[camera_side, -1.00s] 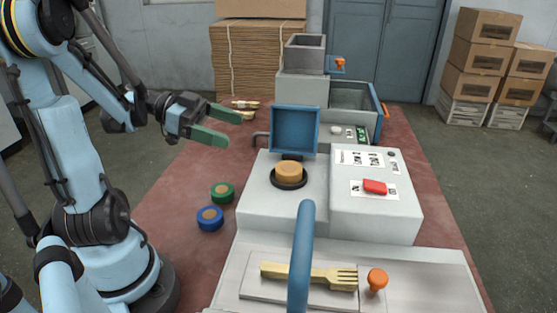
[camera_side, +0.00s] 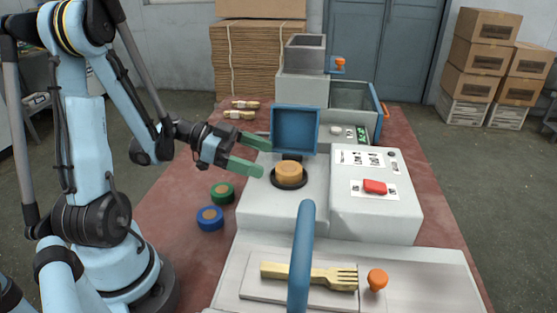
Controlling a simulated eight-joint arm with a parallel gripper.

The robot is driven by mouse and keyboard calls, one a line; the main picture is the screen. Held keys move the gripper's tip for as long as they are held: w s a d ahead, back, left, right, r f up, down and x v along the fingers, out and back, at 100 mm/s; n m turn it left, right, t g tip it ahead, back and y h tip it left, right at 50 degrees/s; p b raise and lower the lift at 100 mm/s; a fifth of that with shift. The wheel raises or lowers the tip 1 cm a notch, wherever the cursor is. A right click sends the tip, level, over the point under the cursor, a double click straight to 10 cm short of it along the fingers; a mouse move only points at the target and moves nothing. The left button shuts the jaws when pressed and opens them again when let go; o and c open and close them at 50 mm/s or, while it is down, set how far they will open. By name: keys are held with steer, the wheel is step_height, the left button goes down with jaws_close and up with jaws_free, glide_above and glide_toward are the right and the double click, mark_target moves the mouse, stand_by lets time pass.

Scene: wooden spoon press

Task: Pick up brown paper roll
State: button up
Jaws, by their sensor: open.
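The brown paper roll (camera_side: 289,172) is a short tan cylinder. It sits upright in a dark round holder (camera_side: 288,183) on the white machine (camera_side: 270,207), below the raised blue square lid (camera_side: 295,130). My gripper (camera_side: 266,158) is open and empty, with two green fingers pointing right. The fingertips are just left of the roll and apart from it in the picture. I cannot tell how far in depth they are from the roll.
A green roll (camera_side: 222,192) and a blue roll (camera_side: 210,218) lie on the red table (camera_side: 172,205). A blue curved handle (camera_side: 302,255) rises in front, near a wooden fork (camera_side: 310,276). The control box (camera_side: 375,218) with a red button (camera_side: 375,187) stands to the right.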

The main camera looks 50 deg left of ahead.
mark_target(287, 168)
steer(key=shift+x, duration=2.7)
steer(key=shift+a+f, duration=0.15)
steer(key=c, duration=1.1)
